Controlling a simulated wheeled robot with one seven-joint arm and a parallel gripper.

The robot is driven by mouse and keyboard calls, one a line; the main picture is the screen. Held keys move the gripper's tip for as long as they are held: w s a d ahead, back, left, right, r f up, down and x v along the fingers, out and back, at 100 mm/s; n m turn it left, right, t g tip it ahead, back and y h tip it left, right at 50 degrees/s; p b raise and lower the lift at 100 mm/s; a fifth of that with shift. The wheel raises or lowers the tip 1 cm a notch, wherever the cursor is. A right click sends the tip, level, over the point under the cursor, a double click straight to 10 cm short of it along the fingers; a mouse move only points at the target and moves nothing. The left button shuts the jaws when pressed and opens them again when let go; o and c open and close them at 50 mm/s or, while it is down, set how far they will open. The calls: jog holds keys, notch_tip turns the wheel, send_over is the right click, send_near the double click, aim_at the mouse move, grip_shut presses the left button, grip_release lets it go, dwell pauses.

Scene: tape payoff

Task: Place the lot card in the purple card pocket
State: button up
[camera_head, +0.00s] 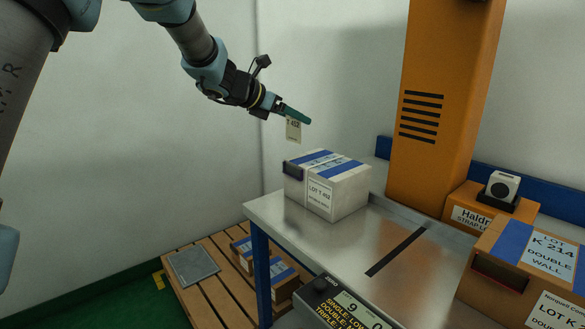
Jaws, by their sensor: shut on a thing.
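My gripper (298,115) is in the upper middle, its teal fingers shut on a small cream lot card (293,130) that reads something like "T 458". The card hangs down from the fingers in the air, apart from everything below.
The metal table (290,222) has a black slot (397,251). A brown box (545,255) with a dark opening stands at right. Behind are an orange column (440,150) and an orange box (470,205). A display panel (345,308) is in front; a wooden pallet (215,285) lies at left.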

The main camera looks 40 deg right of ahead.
notch_tip(320, 180, down, 9)
jog(key=shift+f+p, duration=0.2)
jog(key=shift+p, duration=0.15)
jog(key=shift+f, duration=0.1)
jog(key=o, duration=1.2)
jog(key=shift+a+r, duration=0.1)
jog(key=shift+r, duration=0.1)
jog(key=b+v, duration=0.2)
jog(key=v, duration=0.9)
jog(key=shift+a, duration=0.35)
jog(key=shift+w+r, duration=0.1)
jog(key=shift+r, duration=0.05)
